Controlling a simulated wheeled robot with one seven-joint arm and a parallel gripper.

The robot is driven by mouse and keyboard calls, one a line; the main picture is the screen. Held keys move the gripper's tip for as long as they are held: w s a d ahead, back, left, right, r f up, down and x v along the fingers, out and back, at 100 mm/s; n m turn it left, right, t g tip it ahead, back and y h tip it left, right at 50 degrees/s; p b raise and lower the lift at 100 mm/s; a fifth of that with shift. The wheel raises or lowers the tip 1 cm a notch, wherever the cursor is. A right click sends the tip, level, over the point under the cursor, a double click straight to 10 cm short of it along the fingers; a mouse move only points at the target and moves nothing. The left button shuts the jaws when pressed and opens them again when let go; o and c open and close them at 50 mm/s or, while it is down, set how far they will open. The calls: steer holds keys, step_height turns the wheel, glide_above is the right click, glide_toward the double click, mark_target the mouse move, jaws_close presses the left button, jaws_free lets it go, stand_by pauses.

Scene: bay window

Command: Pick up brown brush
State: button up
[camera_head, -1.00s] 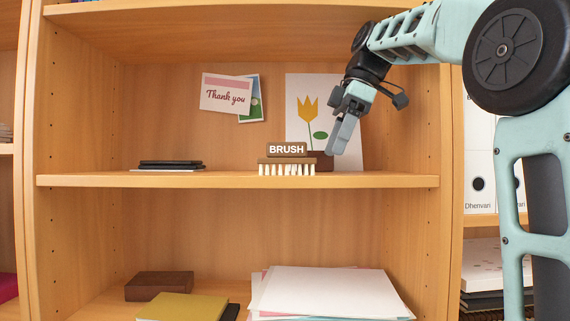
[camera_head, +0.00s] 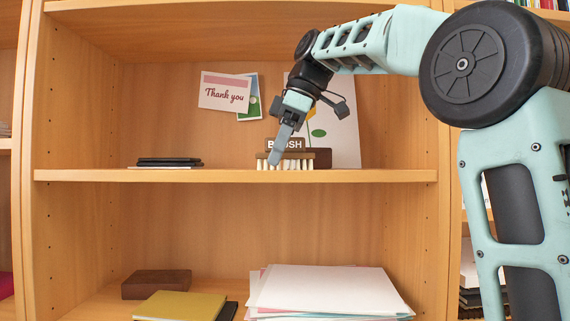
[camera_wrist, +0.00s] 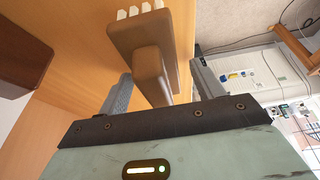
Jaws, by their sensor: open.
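The brown brush (camera_head: 302,156) has pale bristles and stands bristles-down on the middle shelf, near its front edge. Its raised "BRUSH" label is partly covered by my gripper (camera_head: 276,160), which is in front of it in the head view. In the wrist view, the brush (camera_wrist: 150,35) shows its tan-brown body and handle, with a few white bristles at the top edge. The handle reaches between the two grey fingers of my gripper (camera_wrist: 160,78). The fingers are apart, one on each side, and contact with the handle cannot be told.
A dark brown block (camera_head: 323,159) sits behind the brush at its right. A flower picture (camera_head: 345,135) leans on the back wall. Thin black items (camera_head: 170,162) lie on the shelf to the left, with bare shelf (camera_head: 228,174) between. The shelf above bounds the space.

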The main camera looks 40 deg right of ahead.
steer(key=c, duration=1.1)
steer(key=shift+r+p, duration=0.3)
steer(key=shift+r, duration=0.15)
step_height(320, 180, up, 3)
steer(key=shift+s+a+r+p, duration=0.1)
steer(key=shift+s+p, duration=0.05)
steer(key=shift+p, duration=0.6)
steer(key=s+a, duration=0.3)
steer(key=s, duration=0.2)
steer(key=s+a+b, duration=0.1)
steer(key=s+a, duration=0.2)
steer(key=s, duration=0.1)
steer(key=s+a+b, duration=0.1)
steer(key=s+a, duration=0.2)
steer(key=s, duration=0.2)
steer(key=shift+s+a+f, duration=0.25)
steer(key=shift+s+a, duration=0.1)
steer(key=shift+a, duration=0.05)
